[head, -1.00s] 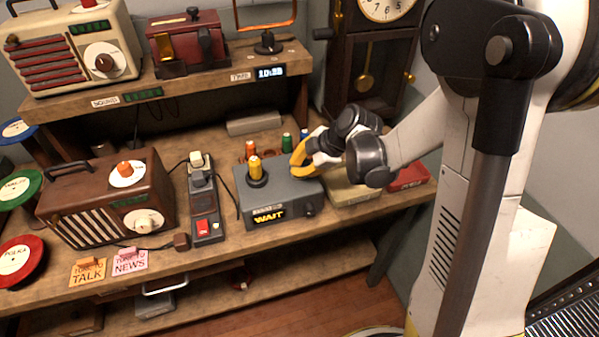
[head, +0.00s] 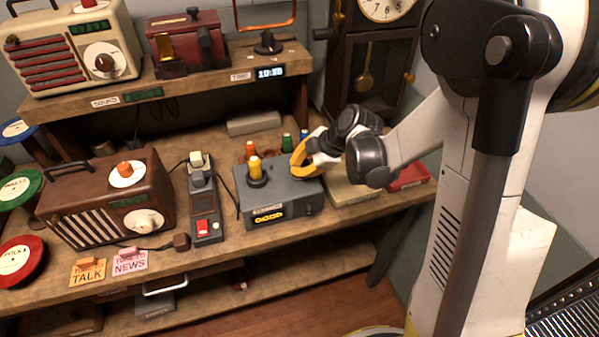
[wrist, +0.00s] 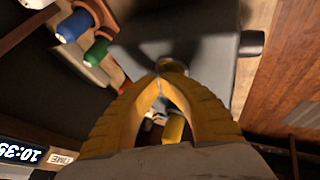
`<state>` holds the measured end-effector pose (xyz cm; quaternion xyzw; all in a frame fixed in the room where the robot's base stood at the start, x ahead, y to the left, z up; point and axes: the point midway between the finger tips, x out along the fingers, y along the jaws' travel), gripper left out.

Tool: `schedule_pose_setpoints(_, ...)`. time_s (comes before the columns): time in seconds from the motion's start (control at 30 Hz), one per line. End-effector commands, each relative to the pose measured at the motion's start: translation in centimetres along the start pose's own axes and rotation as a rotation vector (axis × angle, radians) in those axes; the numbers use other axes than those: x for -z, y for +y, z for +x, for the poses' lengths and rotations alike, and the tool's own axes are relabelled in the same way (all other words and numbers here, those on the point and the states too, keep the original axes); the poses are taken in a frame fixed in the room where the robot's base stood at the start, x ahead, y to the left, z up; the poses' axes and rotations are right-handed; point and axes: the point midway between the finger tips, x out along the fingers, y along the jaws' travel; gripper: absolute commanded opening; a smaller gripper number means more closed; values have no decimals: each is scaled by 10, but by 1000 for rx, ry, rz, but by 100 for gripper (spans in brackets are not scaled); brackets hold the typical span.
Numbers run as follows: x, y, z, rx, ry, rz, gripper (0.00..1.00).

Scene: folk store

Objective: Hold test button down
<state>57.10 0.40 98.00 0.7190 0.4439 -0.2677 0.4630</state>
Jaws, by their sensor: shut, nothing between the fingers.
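The grey tester box (head: 288,203) stands on the workbench, with a lit amber display (head: 269,218) on its front; its small word is hard to read and looks like GOOD. A yellow spool (head: 255,169) stands on a black post on the box's left top. My gripper (head: 297,172) is shut and empty, its yellow fingertips down at the right top of the box. In the wrist view, the fingertips (wrist: 159,80) meet at a small brass-coloured round part (wrist: 173,66) on the box's top. The fingers partly hide it, and I cannot tell how far it is pressed.
Orange, green (head: 287,143) and blue spools stand behind the box. A grey handset unit (head: 207,228) with a red switch and a brown radio (head: 110,200) stand to the left. A pale box and a red box (head: 408,177) lie right.

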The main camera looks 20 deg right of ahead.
Motion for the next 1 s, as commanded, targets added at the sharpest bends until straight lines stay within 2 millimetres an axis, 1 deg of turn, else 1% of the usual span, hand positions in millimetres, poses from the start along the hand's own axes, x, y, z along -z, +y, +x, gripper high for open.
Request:
schedule_pose_setpoints(0.63, 0, 0, -1, 0, 0, 0, 0)
schedule_pose_setpoints(1.0, 8, 8, -15, 0, 0, 0, 0)
